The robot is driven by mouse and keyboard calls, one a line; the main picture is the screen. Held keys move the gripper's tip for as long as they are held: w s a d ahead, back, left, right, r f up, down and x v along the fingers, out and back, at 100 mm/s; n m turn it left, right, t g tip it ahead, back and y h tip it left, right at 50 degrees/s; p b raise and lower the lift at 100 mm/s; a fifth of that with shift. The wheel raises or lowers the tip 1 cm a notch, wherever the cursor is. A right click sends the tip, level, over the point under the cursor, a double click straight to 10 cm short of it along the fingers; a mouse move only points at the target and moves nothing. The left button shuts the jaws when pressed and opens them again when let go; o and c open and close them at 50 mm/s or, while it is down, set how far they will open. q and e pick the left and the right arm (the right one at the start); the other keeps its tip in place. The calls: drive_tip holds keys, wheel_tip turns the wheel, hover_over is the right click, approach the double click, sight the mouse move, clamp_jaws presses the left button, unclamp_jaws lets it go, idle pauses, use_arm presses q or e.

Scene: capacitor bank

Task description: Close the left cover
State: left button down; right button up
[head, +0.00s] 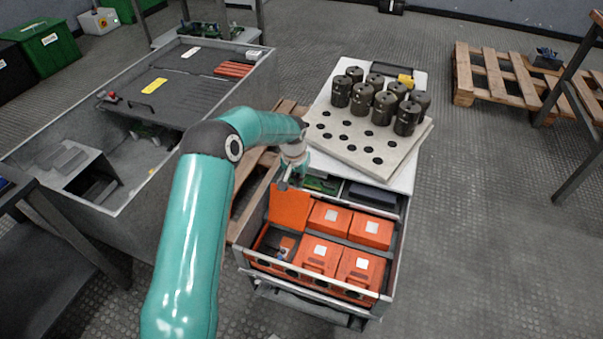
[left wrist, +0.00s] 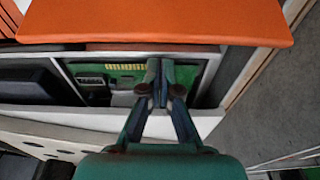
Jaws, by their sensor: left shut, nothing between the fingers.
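The left cover (head: 290,208) is an orange flap standing raised at the back left of the open drawer. Below it, an orange box (head: 272,242) is open, with small parts inside. In the left wrist view the cover (left wrist: 155,28) spans the top as a wide orange panel. My left gripper (head: 283,184) is just behind the cover's upper edge, shut and empty. In the left wrist view its fingertips (left wrist: 160,68) point toward the cover, over a green circuit board (left wrist: 122,72); I cannot tell whether they touch the cover. My right gripper is out of view.
Several shut orange boxes (head: 371,230) fill the drawer (head: 398,262). Behind it, a white top (head: 402,180) carries a holed plate (head: 350,146) with dark cylinders (head: 384,108). A grey cabinet (head: 120,203) stands left.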

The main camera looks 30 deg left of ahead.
sight(290, 205)
use_arm(q)
drive_tip(key=shift+s+d+r+b, duration=0.1)
drive_tip(key=shift+s+r+b, duration=0.1)
drive_tip(key=shift+s, duration=0.35)
drive_tip(key=shift+s+d+r+b, duration=0.1)
drive_tip(key=shift+s+d+r, duration=0.1)
drive_tip(key=shift+s, duration=0.35)
drive_tip(key=shift+s+d+r+b, duration=0.1)
drive_tip(key=shift+s+r+b, duration=0.1)
drive_tip(key=shift+s, duration=0.35)
drive_tip(key=shift+a, duration=0.1)
drive_tip(key=shift+d, duration=0.2)
